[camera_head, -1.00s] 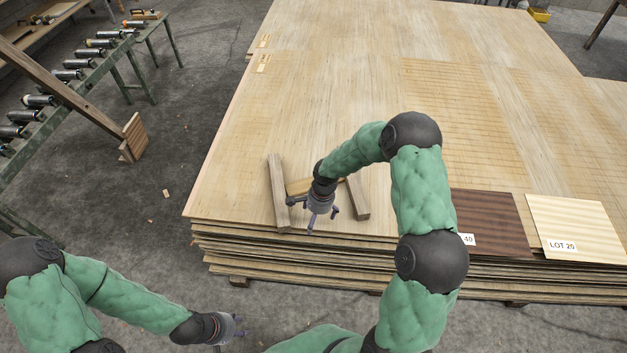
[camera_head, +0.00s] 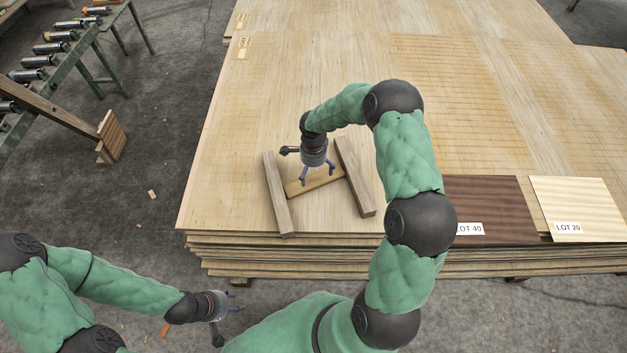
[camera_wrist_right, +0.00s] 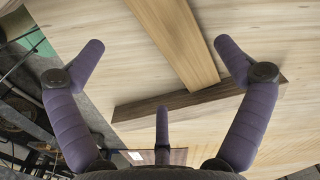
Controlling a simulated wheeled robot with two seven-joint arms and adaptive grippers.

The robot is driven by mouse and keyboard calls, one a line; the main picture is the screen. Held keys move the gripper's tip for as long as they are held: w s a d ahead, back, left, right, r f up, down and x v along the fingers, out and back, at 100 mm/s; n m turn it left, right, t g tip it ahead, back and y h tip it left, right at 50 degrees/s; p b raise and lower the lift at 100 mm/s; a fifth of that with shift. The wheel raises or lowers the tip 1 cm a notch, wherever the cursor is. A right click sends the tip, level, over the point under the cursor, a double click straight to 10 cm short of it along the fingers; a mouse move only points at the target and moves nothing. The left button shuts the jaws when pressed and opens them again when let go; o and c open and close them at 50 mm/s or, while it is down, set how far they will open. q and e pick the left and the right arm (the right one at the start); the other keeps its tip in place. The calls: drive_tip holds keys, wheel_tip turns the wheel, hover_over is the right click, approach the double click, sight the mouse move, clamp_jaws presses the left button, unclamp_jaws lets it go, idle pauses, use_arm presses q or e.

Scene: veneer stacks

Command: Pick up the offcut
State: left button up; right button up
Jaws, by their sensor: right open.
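The offcut (camera_head: 322,181) is a short tan wooden strip lying on the veneer stack between two darker wooden strips, a left one (camera_head: 277,195) and a right one (camera_head: 354,177). My right gripper (camera_head: 317,176) is open, its fingers spread over the offcut and partly covering it. In the right wrist view, the offcut (camera_wrist_right: 178,40) runs from the top edge to a dark strip (camera_wrist_right: 190,99); the open fingers (camera_wrist_right: 159,45) stand either side of it with nothing between them. My left gripper (camera_head: 236,302) is open and empty, low in front of the stack.
The wide veneer stack (camera_head: 330,70) has clear space behind the strips. A dark LOT 40 sheet (camera_head: 488,200) and a pale LOT 20 sheet (camera_head: 575,203) lie at its front right. A roller conveyor (camera_head: 60,65) and a leaning wooden post (camera_head: 55,112) stand at left.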

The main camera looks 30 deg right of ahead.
sight(314, 182)
wheel_tip(314, 182, down, 2)
drive_tip(key=shift+w+f, duration=0.1)
drive_tip(key=shift+f, duration=0.05)
drive_tip(key=shift+w+d+f+b, duration=0.15)
drive_tip(key=shift+f+b, duration=0.45)
drive_tip(key=shift+f, duration=0.7)
drive_tip(key=shift+w+d+f+b, duration=0.1)
drive_tip(key=shift+d+f+b, duration=0.15)
drive_tip(key=shift+f+b, duration=0.7)
drive_tip(key=shift+f+p, duration=0.3)
drive_tip(key=shift+p, duration=0.05)
drive_tip(key=shift+s, duration=0.1)
drive_tip(key=shift+c, duration=0.3)
drive_tip(key=c, duration=1)
